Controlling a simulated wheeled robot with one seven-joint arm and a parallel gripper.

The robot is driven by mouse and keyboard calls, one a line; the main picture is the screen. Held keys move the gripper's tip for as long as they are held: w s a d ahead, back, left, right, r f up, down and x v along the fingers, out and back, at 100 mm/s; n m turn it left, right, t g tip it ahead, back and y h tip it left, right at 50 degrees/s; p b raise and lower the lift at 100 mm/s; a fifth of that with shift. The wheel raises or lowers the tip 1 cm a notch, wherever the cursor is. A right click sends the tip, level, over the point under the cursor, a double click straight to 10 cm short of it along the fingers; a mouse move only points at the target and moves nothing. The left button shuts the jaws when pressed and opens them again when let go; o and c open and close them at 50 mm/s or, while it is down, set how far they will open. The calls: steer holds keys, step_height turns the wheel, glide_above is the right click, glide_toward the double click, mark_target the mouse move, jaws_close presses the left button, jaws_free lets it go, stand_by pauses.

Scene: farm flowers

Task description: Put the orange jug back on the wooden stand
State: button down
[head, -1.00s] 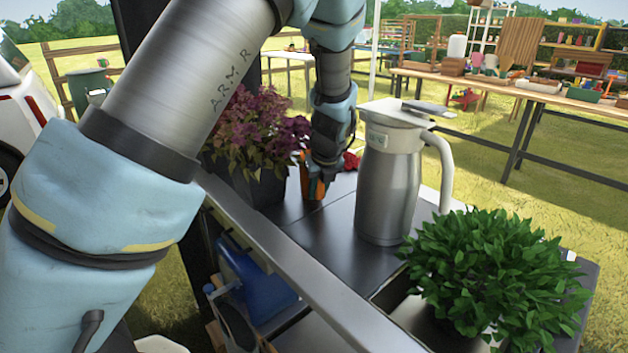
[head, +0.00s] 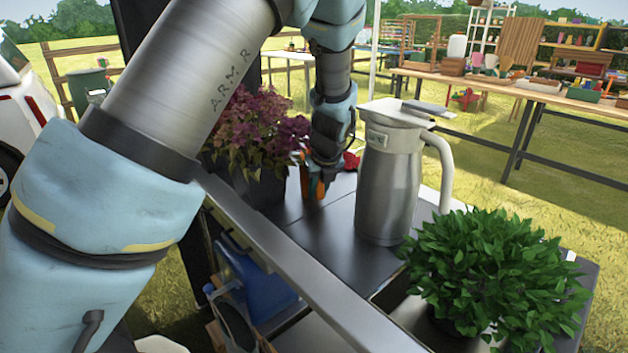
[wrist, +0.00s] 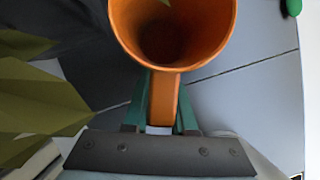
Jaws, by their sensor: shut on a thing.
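The orange jug (wrist: 172,55) fills the top middle of the wrist view, its open mouth facing the camera. My gripper (wrist: 163,110) is shut on the jug's handle, with a green finger on each side of it. In the head view the jug (head: 313,186) is a small orange shape under my gripper (head: 322,172), partly covered by it. The jug is at the dark cart top, beside the purple plant; I cannot tell whether its base touches the surface. I cannot make out the wooden stand with certainty.
A tall steel pitcher (head: 388,185) stands right of the jug. A purple-leaved plant (head: 258,140) is close on the left, a bushy green plant (head: 495,275) front right. The dark cart top (head: 325,235) is bare between them. A long wooden table (head: 535,92) stands behind.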

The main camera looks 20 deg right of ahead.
steer(key=shift+r, duration=0.2)
steer(key=shift+r+b, duration=0.7)
steer(key=shift+r, duration=4.05)
